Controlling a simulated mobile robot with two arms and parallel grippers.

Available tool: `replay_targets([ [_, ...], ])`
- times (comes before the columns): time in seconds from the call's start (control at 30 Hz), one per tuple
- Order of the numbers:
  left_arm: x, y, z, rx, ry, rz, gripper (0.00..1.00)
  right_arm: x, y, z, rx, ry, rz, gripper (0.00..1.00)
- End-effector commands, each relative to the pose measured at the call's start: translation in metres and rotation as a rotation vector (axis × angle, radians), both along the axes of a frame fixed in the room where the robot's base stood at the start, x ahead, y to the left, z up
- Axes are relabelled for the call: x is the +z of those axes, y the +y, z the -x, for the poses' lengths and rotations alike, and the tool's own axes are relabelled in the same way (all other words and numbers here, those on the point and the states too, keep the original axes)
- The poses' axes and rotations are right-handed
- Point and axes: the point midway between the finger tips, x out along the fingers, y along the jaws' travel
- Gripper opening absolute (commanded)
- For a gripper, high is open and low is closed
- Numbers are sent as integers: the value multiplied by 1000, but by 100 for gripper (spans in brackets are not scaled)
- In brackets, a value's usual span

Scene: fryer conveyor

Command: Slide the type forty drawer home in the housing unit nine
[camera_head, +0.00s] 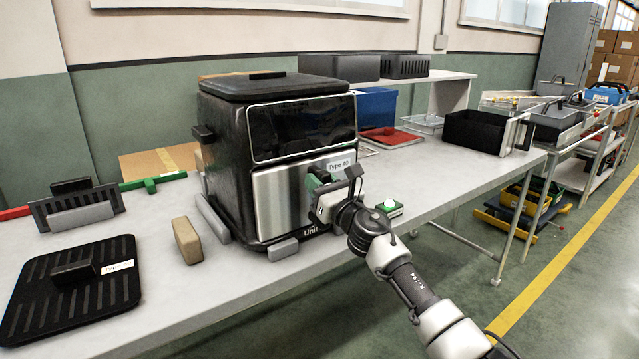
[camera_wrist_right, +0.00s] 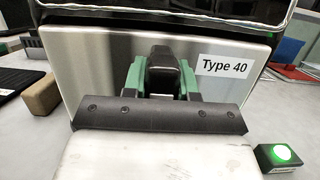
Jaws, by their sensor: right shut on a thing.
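The housing (camera_head: 225,150) is a black box-shaped fryer unit with a dark glossy upper panel. Its lower label reads "Unit"; the number is hidden behind my right gripper. The steel-fronted drawer (camera_head: 280,200) sits in its lower front and carries a "Type 40" label, also readable on the drawer front in the right wrist view (camera_wrist_right: 222,66). The drawer front looks close to the housing; I cannot tell whether a gap is left. My right gripper (camera_head: 322,182) has green fingers shut on the black drawer handle (camera_wrist_right: 166,62). My left gripper is not in view.
A black "Type 60" plate (camera_head: 105,290), a slotted grey part (camera_head: 75,215) and a tan block (camera_head: 187,241) lie left on the table. A green-lit button box (camera_head: 389,208) stands right of the housing. A black open drawer (camera_head: 475,132) sits at the table's right end.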

Motion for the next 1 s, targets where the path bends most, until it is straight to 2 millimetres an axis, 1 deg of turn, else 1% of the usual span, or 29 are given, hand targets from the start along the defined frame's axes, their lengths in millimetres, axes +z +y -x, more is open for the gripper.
replay_targets([
  [0.03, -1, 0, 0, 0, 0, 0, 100, -3, -1, 0, -1, 3, 2, 0],
  [0.2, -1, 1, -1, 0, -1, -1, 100, -4, -2, -1, -2, 4, 4, 0],
  [0.23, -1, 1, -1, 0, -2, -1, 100, -4, -2, -1, -2, 4, 4, 32],
  [0.4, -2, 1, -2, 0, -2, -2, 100, -3, -2, -1, -2, 4, 3, 57],
  [0.57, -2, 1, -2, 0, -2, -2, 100, -2, -1, -1, -2, 2, 2, 57],
  [0.6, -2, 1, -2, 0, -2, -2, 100, -7, -2, -1, -4, 8, 6, 59],
  [0.67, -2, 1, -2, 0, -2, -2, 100, -7, -2, -1, -3, 8, 6, 68],
  [0.7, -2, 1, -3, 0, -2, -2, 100, -6, -2, -1, -3, 7, 6, 74],
  [1.0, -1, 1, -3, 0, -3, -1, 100, -3, -2, 0, -2, 4, 3, 74],
])
